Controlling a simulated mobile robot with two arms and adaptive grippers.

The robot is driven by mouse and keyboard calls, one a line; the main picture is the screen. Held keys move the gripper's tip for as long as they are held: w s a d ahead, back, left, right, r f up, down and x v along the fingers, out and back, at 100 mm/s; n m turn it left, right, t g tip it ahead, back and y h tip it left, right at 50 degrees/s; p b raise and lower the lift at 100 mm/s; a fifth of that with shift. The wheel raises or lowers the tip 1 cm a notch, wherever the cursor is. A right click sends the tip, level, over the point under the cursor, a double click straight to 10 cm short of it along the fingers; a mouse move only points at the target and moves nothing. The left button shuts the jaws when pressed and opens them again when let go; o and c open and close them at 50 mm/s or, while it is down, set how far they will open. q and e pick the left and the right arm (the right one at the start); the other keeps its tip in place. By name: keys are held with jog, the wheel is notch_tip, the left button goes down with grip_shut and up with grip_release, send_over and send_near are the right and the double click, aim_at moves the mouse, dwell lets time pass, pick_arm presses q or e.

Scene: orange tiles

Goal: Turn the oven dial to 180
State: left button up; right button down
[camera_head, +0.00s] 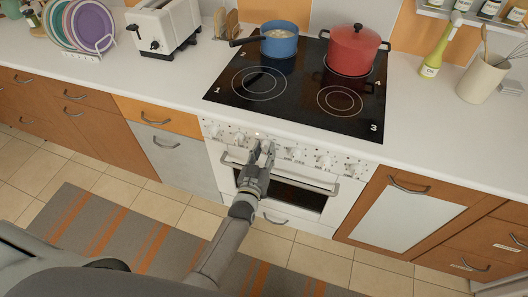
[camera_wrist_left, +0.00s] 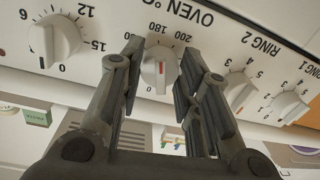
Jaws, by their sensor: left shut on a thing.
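The oven dial (camera_wrist_left: 159,68) is a white round knob on the stove's white front panel, under the "OVEN °C" lettering. A red mark shows on its lower side in the left wrist view, and the numbers 180 and 200 are printed above it. My left gripper (camera_wrist_left: 158,75) is shut on the dial, with one dark finger on each side. In the head view my left gripper (camera_head: 264,148) is at the middle of the oven's knob row and hides the dial. My right gripper is not in view.
Neighbouring knobs flank the dial: a timer knob (camera_wrist_left: 55,39) at left and the ring 2 knob (camera_wrist_left: 237,91) at right. The oven door handle (camera_head: 313,183) runs just below. A blue pot (camera_head: 281,46) and a red pot (camera_head: 350,55) stand on the hob (camera_head: 300,105).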

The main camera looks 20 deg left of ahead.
pick_arm(q)
jog(key=shift+f, duration=0.1)
dwell(0.3)
jog(key=o, duration=1)
jog(key=s, duration=1.2)
jog(key=shift+d+r, duration=0.2)
jog(key=shift+f, duration=0.1)
